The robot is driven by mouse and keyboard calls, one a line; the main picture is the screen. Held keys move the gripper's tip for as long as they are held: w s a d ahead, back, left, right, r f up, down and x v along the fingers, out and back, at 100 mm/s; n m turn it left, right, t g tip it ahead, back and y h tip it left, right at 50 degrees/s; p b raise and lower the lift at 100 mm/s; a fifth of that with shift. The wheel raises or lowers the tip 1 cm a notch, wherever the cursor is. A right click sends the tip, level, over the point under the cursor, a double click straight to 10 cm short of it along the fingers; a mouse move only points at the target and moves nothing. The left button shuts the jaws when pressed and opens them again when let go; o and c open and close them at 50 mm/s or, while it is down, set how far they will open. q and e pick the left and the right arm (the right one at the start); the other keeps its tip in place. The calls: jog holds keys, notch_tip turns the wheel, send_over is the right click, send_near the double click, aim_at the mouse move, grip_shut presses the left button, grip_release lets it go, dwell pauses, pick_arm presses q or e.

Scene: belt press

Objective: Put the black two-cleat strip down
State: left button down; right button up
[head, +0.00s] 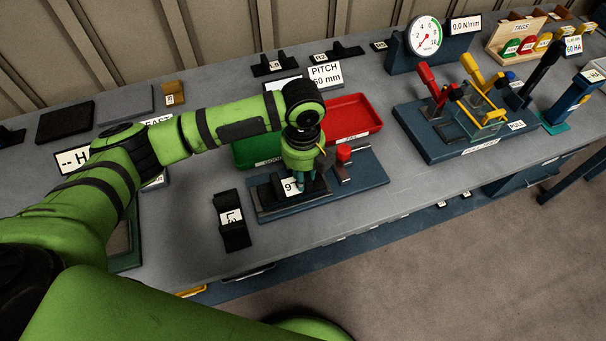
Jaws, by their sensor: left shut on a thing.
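My left gripper (309,185) points down over the blue fixture plate (345,187) and is shut on a black cleated strip (266,192). The strip has a white label that seems to start with 9. The gripper covers part of the strip. It is at or just above the plate; I cannot tell whether it touches. Another black cleated strip (231,222), labelled L3, lies on the bench to the left of the plate. My right gripper is not in view.
Behind the plate are a green tray (257,151) and a red tray (352,116). A red knob (344,152) stands on the fixture. More black strips (335,53) lie at the back. A lever press (467,130) and dial gauge (424,36) stand right.

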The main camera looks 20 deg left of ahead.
pick_arm(q)
jog(key=shift+f, duration=0.85)
jog(key=shift+f, duration=0.2)
jog(key=c, duration=1)
grip_release()
jog(key=shift+r, duration=0.2)
jog(key=shift+w+r, duration=0.1)
jog(key=shift+r, duration=0.25)
notch_tip(320, 180, up, 11)
jog(key=shift+r+b, duration=0.1)
jog(key=shift+b, duration=1.1)
